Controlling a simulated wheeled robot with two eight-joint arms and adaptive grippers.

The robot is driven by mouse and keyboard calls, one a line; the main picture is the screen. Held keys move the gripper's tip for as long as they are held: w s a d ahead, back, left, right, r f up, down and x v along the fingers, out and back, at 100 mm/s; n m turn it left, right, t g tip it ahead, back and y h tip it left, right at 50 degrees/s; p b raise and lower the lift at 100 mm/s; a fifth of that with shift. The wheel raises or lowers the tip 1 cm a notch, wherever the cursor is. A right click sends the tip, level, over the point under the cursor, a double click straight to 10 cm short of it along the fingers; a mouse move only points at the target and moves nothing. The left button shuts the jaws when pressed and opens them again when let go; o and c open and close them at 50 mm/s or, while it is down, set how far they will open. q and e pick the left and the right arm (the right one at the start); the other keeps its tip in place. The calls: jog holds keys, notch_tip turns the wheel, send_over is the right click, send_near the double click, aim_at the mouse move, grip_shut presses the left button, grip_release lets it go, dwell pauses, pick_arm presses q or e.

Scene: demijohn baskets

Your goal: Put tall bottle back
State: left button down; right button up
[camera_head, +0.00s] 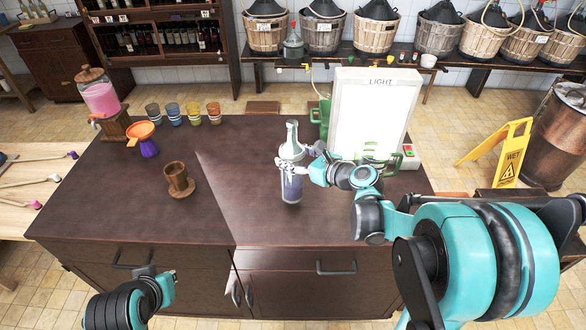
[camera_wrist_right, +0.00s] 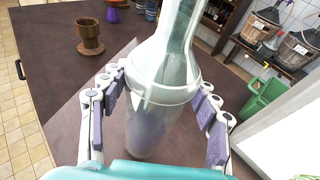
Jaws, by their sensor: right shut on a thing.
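The tall bottle (camera_head: 292,187) is clear glass with a narrow neck and a purple tint in its lower part. It is upright over the dark worktop, left of the white light panel. I cannot tell whether its base touches the worktop. My right gripper (camera_head: 291,168) is shut around the bottle's body. In the right wrist view the bottle (camera_wrist_right: 170,75) stands between the two fingers of the gripper (camera_wrist_right: 158,120), and its base is partly hidden. Of my left arm, only links show at the lower left of the head view; its gripper does not show.
The light panel (camera_head: 372,115) stands close right of the bottle, with a green jug (camera_head: 321,118) behind. A wooden cup (camera_head: 178,179), an orange funnel (camera_head: 140,131), several small jars and a pink dispenser (camera_head: 98,95) are left. Basketed demijohns line the back shelf. The worktop's front middle is clear.

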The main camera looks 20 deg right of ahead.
notch_tip(320, 180, down, 4)
jog(key=shift+b, duration=0.8)
jog(key=o, duration=1.9)
jog(key=shift+f, duration=0.15)
